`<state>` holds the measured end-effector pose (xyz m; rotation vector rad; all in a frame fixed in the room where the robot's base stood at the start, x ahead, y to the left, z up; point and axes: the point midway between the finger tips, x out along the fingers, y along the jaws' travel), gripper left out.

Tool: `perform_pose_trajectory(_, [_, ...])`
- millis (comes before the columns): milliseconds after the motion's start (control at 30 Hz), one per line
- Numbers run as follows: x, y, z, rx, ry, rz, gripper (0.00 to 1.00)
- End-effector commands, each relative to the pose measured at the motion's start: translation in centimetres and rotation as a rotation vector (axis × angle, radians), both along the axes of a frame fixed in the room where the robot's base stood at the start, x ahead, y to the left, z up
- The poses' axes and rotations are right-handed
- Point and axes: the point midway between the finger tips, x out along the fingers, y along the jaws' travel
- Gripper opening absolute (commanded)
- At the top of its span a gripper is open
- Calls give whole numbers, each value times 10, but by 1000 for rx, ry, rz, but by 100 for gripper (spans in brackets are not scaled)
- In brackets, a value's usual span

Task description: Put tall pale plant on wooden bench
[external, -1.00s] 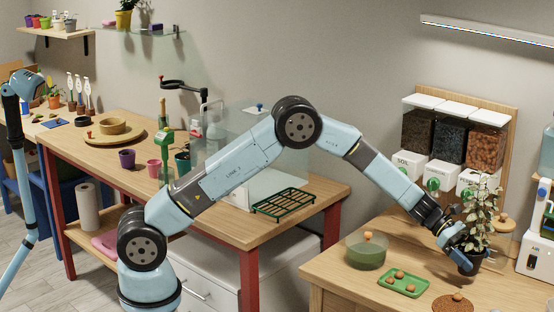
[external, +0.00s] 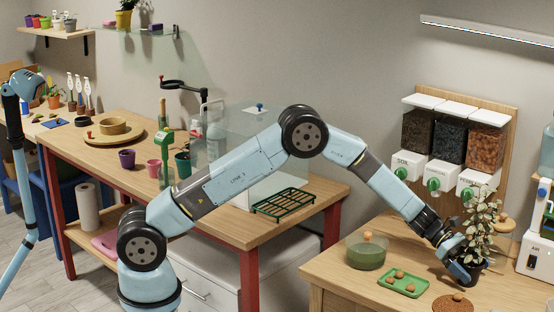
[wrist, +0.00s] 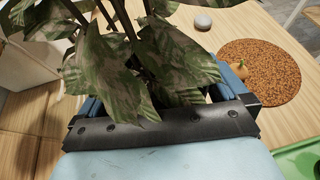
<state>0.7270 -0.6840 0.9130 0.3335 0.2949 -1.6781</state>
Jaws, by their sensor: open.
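The tall pale plant (external: 482,222) has cream and green leaves and a dark pot (external: 478,269). It stands upright on the wooden bench (external: 340,277), near the dispensers. My gripper (external: 464,270) is open and low beside the pot, at its left; its fingers partly hide the pot. In the wrist view the plant's leaves (wrist: 140,65) hang over and between the blue fingers (wrist: 165,98). The leaves hide the pot and fingertips there, so I cannot tell whether a finger touches the pot.
A green tray (external: 402,284) with small brown balls and a glass bowl (external: 366,252) stand left of the plant. A round brown mat (external: 452,304) lies in front; it also shows in the wrist view (wrist: 262,62). Dispensers (external: 448,180) stand behind, and a white AIR device (external: 535,255) stands right.

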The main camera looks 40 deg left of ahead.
Motion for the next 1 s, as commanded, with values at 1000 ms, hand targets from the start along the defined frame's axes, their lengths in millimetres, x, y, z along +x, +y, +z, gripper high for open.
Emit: perform_pose_trajectory(1000, [14, 110, 47, 0, 0, -1, 100])
